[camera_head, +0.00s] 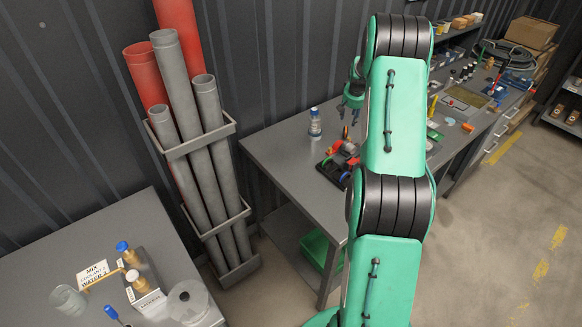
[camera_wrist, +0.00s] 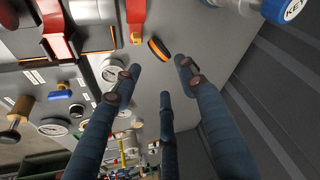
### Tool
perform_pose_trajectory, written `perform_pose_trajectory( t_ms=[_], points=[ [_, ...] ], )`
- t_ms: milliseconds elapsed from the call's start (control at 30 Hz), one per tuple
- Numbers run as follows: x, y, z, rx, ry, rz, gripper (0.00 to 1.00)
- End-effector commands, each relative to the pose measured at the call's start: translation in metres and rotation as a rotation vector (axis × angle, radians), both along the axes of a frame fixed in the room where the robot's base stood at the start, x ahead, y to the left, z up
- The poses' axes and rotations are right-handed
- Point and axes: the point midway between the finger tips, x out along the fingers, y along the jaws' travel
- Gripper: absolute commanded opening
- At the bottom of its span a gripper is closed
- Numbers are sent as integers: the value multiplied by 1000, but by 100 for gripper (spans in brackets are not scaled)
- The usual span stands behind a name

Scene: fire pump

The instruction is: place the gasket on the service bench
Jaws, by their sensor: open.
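My gripper (camera_head: 350,106) is open above the grey bench (camera_head: 276,152) in the head view, left of my upper arm link. In the wrist view its dark blue fingers (camera_wrist: 158,72) are spread apart with nothing between them. I cannot pick out a gasket in the head view, where my arm hides part of the bench. No label shows which surface is the service bench.
A blue-capped bottle (camera_head: 315,124) stands near the gripper. A black tray with red parts (camera_head: 338,162) lies at the bench front. Grey pipes (camera_head: 186,105) stand in a rack to the left. A second table (camera_head: 60,242) holds a sign, jars and brass fittings.

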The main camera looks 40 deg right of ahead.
Motion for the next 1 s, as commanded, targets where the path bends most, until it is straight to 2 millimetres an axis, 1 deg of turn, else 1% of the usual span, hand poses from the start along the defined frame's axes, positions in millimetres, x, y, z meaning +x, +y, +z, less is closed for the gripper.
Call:
perform_pose_trajectory(
  t_ms=[67, 167, 267, 367, 400, 467, 500, 667, 700, 767, 800, 967, 1000],
  points=[
    [3, 6, 8, -2, -2, 6, 42],
    [7, 21, 22, -3, -4, 21, 42],
    [12, 44, 44, -6, -6, 42, 42],
    [17, 75, 70, -8, -9, 69, 42],
    [19, 88, 82, -10, -11, 81, 42],
    [21, 110, 100, -12, -13, 102, 42],
    [21, 125, 111, -12, -14, 114, 42],
    [19, 185, 155, -17, -20, 167, 42],
    [17, 200, 165, -17, -21, 180, 42],
    [14, 222, 179, -20, -23, 199, 42],
    [11, 237, 189, -20, -25, 213, 42],
    [-4, 295, 224, -24, -31, 264, 42],
    [-9, 309, 231, -25, -32, 278, 42]
  ],
)
